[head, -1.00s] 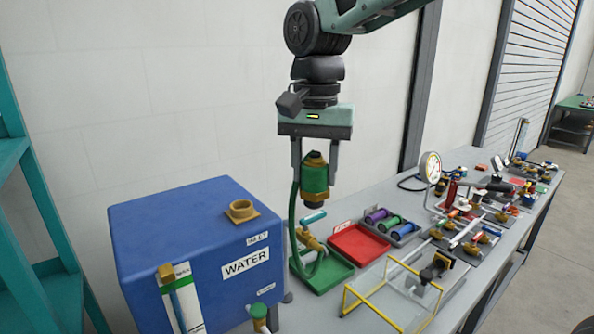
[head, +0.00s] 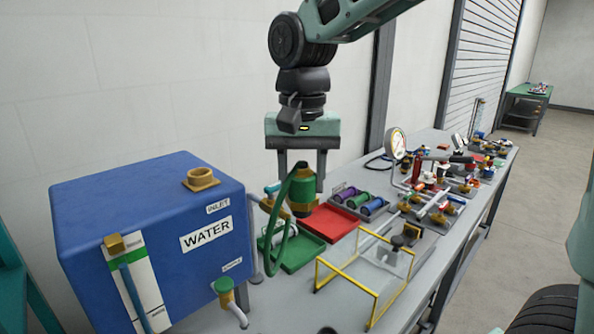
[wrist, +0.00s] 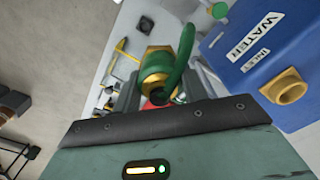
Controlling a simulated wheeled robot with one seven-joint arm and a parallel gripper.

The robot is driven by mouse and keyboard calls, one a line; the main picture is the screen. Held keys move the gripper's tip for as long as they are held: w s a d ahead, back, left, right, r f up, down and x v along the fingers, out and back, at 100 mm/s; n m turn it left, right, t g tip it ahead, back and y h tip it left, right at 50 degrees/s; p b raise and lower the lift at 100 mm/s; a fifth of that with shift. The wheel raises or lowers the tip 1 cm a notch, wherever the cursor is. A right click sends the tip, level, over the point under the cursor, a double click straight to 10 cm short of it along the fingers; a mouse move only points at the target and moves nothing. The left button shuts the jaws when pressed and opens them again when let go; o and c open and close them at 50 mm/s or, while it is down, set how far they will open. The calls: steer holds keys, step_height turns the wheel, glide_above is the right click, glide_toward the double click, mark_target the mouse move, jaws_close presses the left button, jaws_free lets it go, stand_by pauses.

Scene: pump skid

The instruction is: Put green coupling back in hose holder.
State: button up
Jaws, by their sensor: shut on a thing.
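My gripper (head: 302,172) points down over the bench, shut on the green coupling (head: 301,190), a green body with a brass end. In the head view its brass end is low and the green hose (head: 284,222) arches from its top, then down to the left. The wrist view shows the coupling's brass hex part (wrist: 155,62) between the fingers, with the hose (wrist: 184,50) curving over it. The coupling is in the air in front of the trays. I cannot tell for certain which fixture is the hose holder.
A blue water tank (head: 150,235) with a brass inlet (head: 201,178) stands at left. A yellow-edged clear guard (head: 335,262) stands front right.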

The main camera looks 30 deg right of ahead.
steer(key=s+d+f+n+b, duration=0.1)
steer(key=d+f+b, duration=0.2)
steer(key=f+b, duration=0.6)
steer(key=s+d+f+n+b, duration=0.1)
steer(key=f+b, duration=0.8)
steer(key=f, duration=1)
steer(key=shift+d+f+n, duration=0.35)
steer(key=shift+d+n, duration=0.15)
steer(key=shift+d, duration=0.6)
steer(key=shift+s, duration=0.1)
